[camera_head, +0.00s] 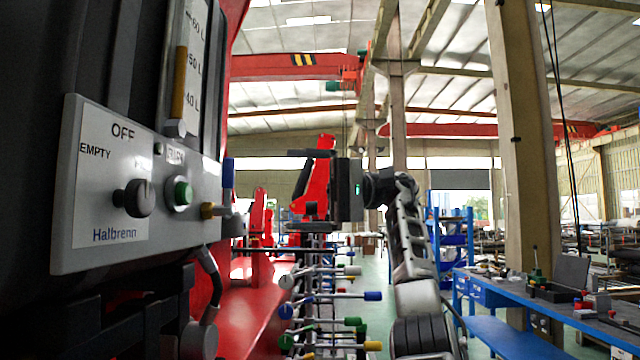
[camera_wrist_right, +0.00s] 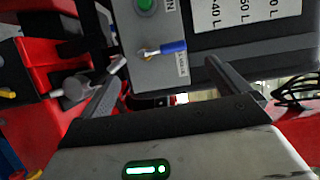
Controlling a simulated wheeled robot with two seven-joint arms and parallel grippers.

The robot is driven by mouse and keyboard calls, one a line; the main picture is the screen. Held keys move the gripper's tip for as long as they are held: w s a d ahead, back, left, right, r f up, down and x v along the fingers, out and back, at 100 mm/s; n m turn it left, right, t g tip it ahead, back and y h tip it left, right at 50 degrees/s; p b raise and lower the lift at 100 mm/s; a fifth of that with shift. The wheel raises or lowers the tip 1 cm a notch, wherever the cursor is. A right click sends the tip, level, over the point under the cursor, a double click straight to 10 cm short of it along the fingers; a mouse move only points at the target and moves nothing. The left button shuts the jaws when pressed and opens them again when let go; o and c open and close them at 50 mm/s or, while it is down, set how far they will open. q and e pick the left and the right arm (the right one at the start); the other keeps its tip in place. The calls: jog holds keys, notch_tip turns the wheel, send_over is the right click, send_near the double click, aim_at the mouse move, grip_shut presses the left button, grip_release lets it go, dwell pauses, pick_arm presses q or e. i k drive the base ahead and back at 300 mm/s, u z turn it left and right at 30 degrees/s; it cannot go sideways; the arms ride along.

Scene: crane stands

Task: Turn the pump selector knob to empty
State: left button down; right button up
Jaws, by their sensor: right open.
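The pump selector knob (camera_head: 139,198) is a black knob on the grey control panel (camera_head: 75,240) at the left of the head view. OFF is printed above it and EMPTY to its upper left. A dark stub sticks out on its left side; I cannot tell its exact setting. My right gripper (camera_head: 293,190) is open and empty, to the right of the panel and apart from the knob. In the right wrist view, my open fingers (camera_wrist_right: 166,62) frame a blue-handled lever (camera_wrist_right: 172,47) on the panel beyond them. The knob is not visible there. My left gripper is not in view.
A green button (camera_head: 183,193) sits right of the knob, with a brass fitting (camera_head: 208,210) and the blue lever beyond it. A rack of coloured-tipped levers (camera_head: 330,300) stands below my right gripper. A blue workbench (camera_head: 520,300) is at the right.

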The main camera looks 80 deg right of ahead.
aim_at(138, 198)
jog(key=k, duration=1.5)
